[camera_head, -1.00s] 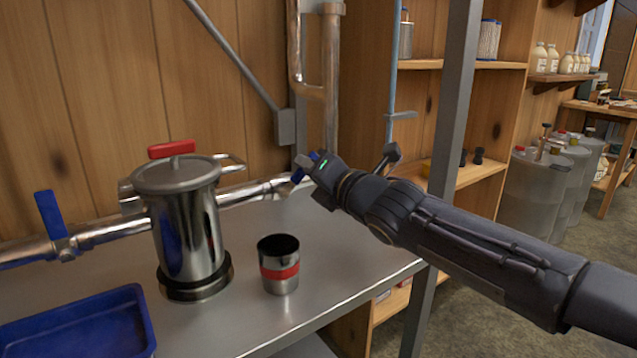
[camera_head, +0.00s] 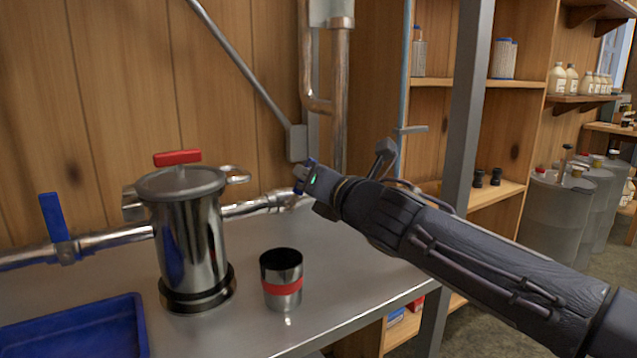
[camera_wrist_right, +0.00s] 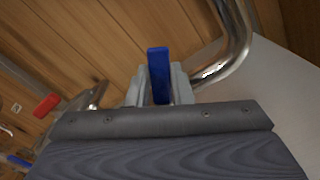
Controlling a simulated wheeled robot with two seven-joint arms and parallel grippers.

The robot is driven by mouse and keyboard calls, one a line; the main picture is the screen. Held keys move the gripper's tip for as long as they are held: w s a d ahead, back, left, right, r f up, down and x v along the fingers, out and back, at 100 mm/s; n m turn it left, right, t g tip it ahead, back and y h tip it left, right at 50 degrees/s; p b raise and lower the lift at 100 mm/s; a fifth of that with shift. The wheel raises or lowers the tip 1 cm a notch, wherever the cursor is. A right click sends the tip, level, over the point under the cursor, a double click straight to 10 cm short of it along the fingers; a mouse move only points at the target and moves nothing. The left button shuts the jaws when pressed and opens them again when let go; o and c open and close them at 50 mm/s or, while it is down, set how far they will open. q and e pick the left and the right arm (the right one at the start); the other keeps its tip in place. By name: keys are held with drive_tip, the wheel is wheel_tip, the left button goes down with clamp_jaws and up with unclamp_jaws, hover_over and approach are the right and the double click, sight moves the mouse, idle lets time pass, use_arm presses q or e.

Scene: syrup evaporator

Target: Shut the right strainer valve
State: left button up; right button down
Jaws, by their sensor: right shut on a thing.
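The steel strainer (camera_head: 190,235) with a red lid grip (camera_head: 177,157) stands on the metal bench, joined to a horizontal pipe on both sides. The right strainer valve is on the pipe to its right; its blue handle (camera_wrist_right: 158,72) shows between my fingers in the right wrist view. My right gripper (camera_wrist_right: 157,88) is shut on that handle. In the head view my right gripper (camera_head: 308,177) hides most of the valve, so I cannot tell the handle's exact angle. The left valve's blue handle (camera_head: 54,217) stands upright, across the pipe. My left gripper is not in view.
A steel cup with a red band (camera_head: 282,279) stands on the bench, right of the strainer. A blue tray (camera_head: 75,331) lies at front left. A grey post (camera_head: 463,120) and wooden shelves (camera_head: 470,84) are at right. The wooden wall is close behind the pipe.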

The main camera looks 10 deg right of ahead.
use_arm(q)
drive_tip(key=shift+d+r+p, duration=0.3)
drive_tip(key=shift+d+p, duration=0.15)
use_arm(e)
drive_tip(key=shift+s+a+r+n, duration=0.2)
drive_tip(key=shift+a+n, duration=0.35)
drive_tip(key=shift+n, duration=0.5)
drive_tip(key=shift+s+a+r+n, duration=0.15)
drive_tip(key=shift+a+n, duration=0.4)
drive_tip(key=shift+n, duration=0.55)
drive_tip(key=shift+s+a+r+n, duration=0.1)
drive_tip(key=shift+s+a+n, duration=0.15)
drive_tip(key=shift+a+n, duration=0.55)
drive_tip(key=shift+d+n, duration=0.2)
drive_tip(key=shift+n, duration=0.15)
drive_tip(key=c, duration=1.3)
unclamp_jaws()
